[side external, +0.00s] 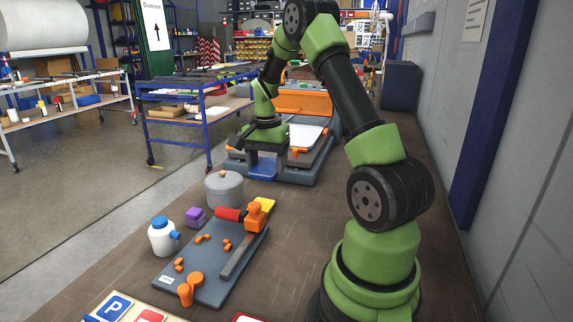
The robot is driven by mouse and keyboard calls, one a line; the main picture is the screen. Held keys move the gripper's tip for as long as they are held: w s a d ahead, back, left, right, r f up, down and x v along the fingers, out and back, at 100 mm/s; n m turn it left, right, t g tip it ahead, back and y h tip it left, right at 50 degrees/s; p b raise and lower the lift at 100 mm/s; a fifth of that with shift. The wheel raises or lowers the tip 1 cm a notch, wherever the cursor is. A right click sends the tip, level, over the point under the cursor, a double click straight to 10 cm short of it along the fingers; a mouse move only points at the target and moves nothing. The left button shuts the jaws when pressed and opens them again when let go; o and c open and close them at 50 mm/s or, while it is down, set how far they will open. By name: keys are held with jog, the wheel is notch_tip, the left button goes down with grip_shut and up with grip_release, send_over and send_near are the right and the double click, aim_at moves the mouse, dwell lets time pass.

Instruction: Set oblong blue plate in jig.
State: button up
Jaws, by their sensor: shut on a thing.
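The oblong blue plate (262,169) shows below my gripper (266,155) at the front of the grey jig (308,178). My gripper is shut on the plate and points down. I cannot tell whether the plate touches the jig or hangs just above it. The jig has orange parts and a whitish sheet on it, and my gripper and wrist hide some of its middle.
A grey board (205,291) with orange pieces and a red-handled tool lies in front. A grey lidded pot (224,190), a purple block (195,217) and a white bottle (162,238) stand left of it. Signs (120,308) lie at the bottom edge.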

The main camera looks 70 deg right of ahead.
jog(key=w+a, duration=0.6)
jog(key=a, duration=0.3)
send_over(203, 258)
notch_tip(203, 258, down, 5)
jog(key=shift+f, duration=3.6)
jog(key=shift+f, duration=0.7)
